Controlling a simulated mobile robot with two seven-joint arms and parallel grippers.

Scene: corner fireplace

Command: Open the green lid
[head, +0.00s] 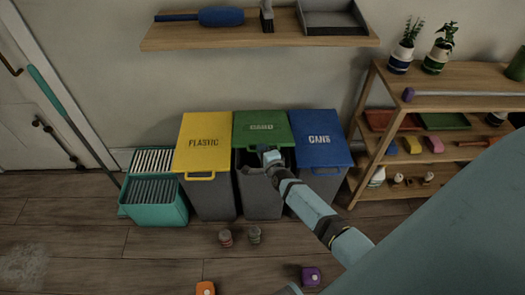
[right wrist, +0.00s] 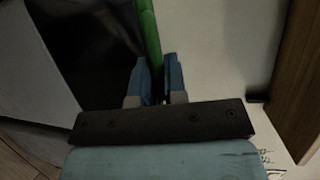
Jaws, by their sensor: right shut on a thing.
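The green lid (head: 262,128), lettered and on the middle bin (head: 262,195), is tilted up, and a dark opening shows below its front edge. My right gripper (head: 263,150) is at that front edge. My left gripper is not in view.
A yellow-lidded bin (head: 205,165) and a blue-lidded bin (head: 320,150) flank the middle bin closely. A wooden shelf unit (head: 440,160) stands right, a wall shelf (head: 260,38) above. Two small cans (head: 240,237) lie on the floor in front.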

